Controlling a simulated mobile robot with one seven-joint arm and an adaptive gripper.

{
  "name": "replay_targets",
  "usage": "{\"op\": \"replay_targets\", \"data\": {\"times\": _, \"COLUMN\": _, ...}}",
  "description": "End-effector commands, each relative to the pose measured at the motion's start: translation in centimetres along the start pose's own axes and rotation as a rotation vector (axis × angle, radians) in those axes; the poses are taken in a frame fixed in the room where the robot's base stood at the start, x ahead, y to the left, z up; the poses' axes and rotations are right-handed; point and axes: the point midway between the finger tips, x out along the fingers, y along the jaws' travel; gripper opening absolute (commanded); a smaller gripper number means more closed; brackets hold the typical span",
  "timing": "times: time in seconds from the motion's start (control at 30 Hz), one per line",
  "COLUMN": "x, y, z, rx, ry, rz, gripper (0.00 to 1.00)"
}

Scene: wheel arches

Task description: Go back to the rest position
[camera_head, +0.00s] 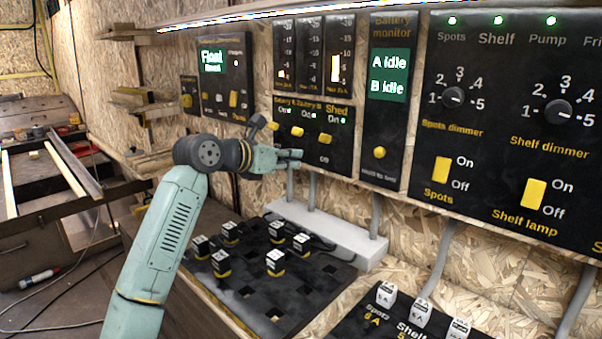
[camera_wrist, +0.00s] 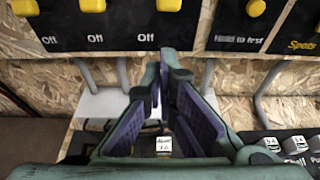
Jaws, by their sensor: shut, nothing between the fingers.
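My gripper (camera_head: 297,155) is at the end of my pale green arm, close in front of the lower edge of the switch panel (camera_head: 345,160) with the yellow "Shed" switches. In the wrist view my gripper (camera_wrist: 164,68) has its fingertips together with nothing held. A small white-topped block (camera_wrist: 163,145) shows through the gap between the finger bases, on the board below.
A dark board (camera_head: 250,300) with square holes and several white-topped blocks lies below my gripper. A white box (camera_head: 335,235) with grey conduits stands behind it. The battery monitor (camera_head: 388,90) and dimmer panel (camera_head: 500,120) cover the wall to the right.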

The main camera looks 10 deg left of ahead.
Motion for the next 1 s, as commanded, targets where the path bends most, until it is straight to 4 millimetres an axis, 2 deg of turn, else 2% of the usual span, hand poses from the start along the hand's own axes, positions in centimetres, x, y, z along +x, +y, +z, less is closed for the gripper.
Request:
{"op": "replay_targets", "data": {"times": 0.2, "x": -1.4, "y": 0.0, "z": 0.7, "rx": -0.001, "ry": 0.001, "rz": 0.000, "gripper": 0.00}}
{"op": "replay_targets", "data": {"times": 0.57, "x": -1.4, "y": 0.0, "z": 0.7, "rx": -0.001, "ry": 0.000, "rz": 0.000, "gripper": 0.00}}
{"op": "replay_targets", "data": {"times": 0.67, "x": -1.9, "y": -1.6, "z": 2.5, "rx": -0.016, "ry": -0.076, "rz": -0.043, "gripper": 0.00}}
{"op": "replay_targets", "data": {"times": 0.7, "x": -2.5, "y": -2.7, "z": 3.7, "rx": -0.026, "ry": -0.129, "rz": -0.073, "gripper": 0.00}}
{"op": "replay_targets", "data": {"times": 0.77, "x": -3.9, "y": -4.8, "z": 6.1, "rx": -0.052, "ry": -0.236, "rz": -0.134, "gripper": 0.00}}
{"op": "replay_targets", "data": {"times": 0.87, "x": -8.2, "y": -8.6, "z": 10.6, "rx": -0.114, "ry": -0.459, "rz": -0.261, "gripper": 0.00}}
{"op": "replay_targets", "data": {"times": 0.9, "x": -10.5, "y": -10.0, "z": 12.2, "rx": -0.143, "ry": -0.553, "rz": -0.313, "gripper": 0.00}}
{"op": "replay_targets", "data": {"times": 0.97, "x": -14.3, "y": -11.8, "z": 14.2, "rx": -0.189, "ry": -0.687, "rz": -0.393, "gripper": 0.00}}
{"op": "replay_targets", "data": {"times": 1.0, "x": -17.1, "y": -12.7, "z": 15.3, "rx": -0.220, "ry": -0.775, "rz": -0.443, "gripper": 0.00}}
